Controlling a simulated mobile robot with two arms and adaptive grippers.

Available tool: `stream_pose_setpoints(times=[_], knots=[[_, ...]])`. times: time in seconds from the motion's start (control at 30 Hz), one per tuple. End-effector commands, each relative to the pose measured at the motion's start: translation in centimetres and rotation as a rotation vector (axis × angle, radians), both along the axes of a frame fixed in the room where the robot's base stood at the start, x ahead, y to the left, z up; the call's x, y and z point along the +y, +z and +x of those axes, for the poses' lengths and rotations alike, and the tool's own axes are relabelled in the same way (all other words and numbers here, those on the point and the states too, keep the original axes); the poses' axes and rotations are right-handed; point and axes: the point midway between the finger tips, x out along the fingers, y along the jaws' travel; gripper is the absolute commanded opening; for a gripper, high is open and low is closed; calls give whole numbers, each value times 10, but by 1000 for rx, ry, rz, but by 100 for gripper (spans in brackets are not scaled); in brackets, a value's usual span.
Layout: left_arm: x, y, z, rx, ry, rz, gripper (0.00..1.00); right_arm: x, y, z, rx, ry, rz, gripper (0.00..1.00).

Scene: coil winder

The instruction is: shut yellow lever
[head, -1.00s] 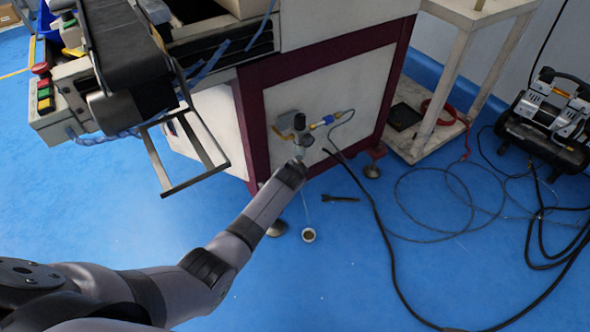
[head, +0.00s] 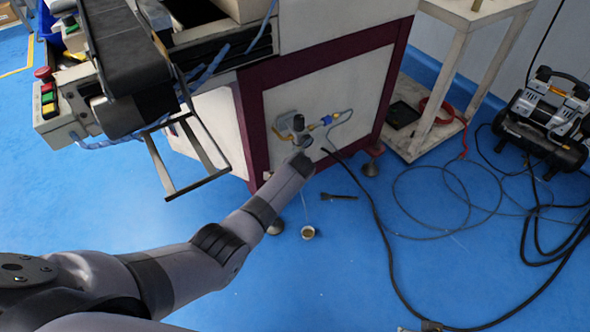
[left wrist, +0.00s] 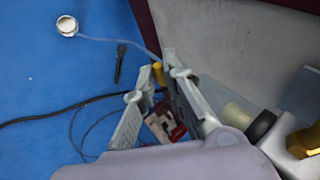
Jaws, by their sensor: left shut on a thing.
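The air fitting (head: 299,122) with its dark knob is on the front panel of the machine, and the blue valve (head: 327,120) sits to its right. The yellow lever (left wrist: 158,73) shows in the left wrist view as a small yellow end between the fingertips. My left gripper (left wrist: 154,80) is shut on it, with a pale finger on each side. In the head view my left gripper (head: 302,142) is just below the fitting, small and partly hidden by my wrist. My right gripper is not in view.
The machine's maroon frame (head: 253,125) surrounds the panel. A metal bracket (head: 190,187) juts out on the left. A black hose (head: 375,220) runs along the blue floor near a small cup (head: 308,232). A compressor (head: 545,120) stands at the right.

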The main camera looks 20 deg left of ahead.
Motion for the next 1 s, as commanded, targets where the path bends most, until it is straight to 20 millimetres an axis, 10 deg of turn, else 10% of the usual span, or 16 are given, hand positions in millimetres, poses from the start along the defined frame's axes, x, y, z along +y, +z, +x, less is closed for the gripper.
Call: stream_pose_setpoints(times=[0.37, 1.0], knots=[[0, 0, 0, -1, 0, 0, 31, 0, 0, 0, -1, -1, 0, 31], [-5, 16, -9, -6, 0, -1, 31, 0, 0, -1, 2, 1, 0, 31]])
